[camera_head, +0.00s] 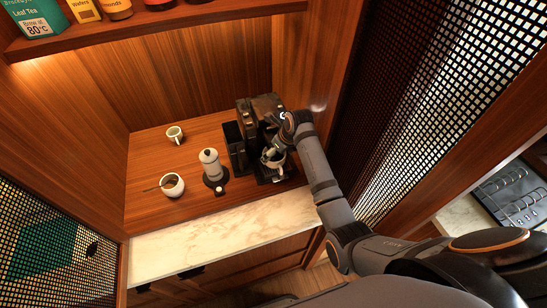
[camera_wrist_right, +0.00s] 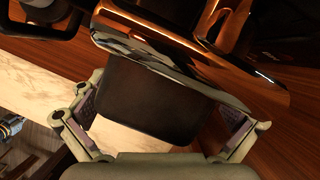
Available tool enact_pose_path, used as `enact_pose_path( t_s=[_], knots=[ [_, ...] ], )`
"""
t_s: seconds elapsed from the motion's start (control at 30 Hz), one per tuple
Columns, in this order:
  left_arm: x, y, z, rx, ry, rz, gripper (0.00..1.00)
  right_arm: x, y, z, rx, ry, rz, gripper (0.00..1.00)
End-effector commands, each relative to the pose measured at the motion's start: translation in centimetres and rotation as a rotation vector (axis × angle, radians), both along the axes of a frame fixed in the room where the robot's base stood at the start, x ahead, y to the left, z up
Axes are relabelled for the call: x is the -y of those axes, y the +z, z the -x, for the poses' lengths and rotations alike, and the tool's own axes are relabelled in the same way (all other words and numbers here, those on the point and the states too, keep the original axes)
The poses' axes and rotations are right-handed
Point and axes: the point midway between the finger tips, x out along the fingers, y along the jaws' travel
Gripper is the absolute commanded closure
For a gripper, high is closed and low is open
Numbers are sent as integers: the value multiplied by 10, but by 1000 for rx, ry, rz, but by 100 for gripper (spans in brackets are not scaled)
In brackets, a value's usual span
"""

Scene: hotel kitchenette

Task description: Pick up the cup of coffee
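My right gripper (camera_head: 273,160) reaches down at the front of the dark coffee machine (camera_head: 262,108). In the right wrist view its two fingers (camera_wrist_right: 160,125) are spread apart. A dark, rounded block (camera_wrist_right: 150,98), which looks like part of the machine, shows between them; I cannot tell whether it is touched. A pale shape at the fingers in the head view may be a cup or the gripper itself. I see no clear cup in the wrist view. A small white cup (camera_head: 174,134) stands at the back left of the counter. My left gripper is out of view.
A white bowl-like cup with a spoon (camera_head: 173,186) and a silver-and-dark pot (camera_head: 210,165) stand left of the machine. The marble front edge (camera_head: 225,223) is clear. A shelf (camera_head: 150,20) with packages hangs above; a wooden side wall (camera_head: 320,70) stands close on the right.

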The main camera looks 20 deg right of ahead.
Motion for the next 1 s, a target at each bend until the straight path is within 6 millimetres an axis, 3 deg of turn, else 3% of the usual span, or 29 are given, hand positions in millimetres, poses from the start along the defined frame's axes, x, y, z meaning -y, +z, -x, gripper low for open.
enact_pose_path(
  t_s=[0.03, 0.1, 0.5, 0.77, 1.0],
  knots=[
    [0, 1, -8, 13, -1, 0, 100, 0, 0, 0, 0, 0, 0, 8],
    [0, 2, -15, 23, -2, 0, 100, 0, 0, 0, 0, 0, -1, 18],
    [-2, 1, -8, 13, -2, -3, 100, 0, 0, 0, 0, 1, 0, 72],
    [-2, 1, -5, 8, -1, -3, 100, 0, 1, 0, -2, 1, 0, 73],
    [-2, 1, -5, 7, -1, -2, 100, -1, 13, -9, 0, 12, 0, 73]
  ],
)
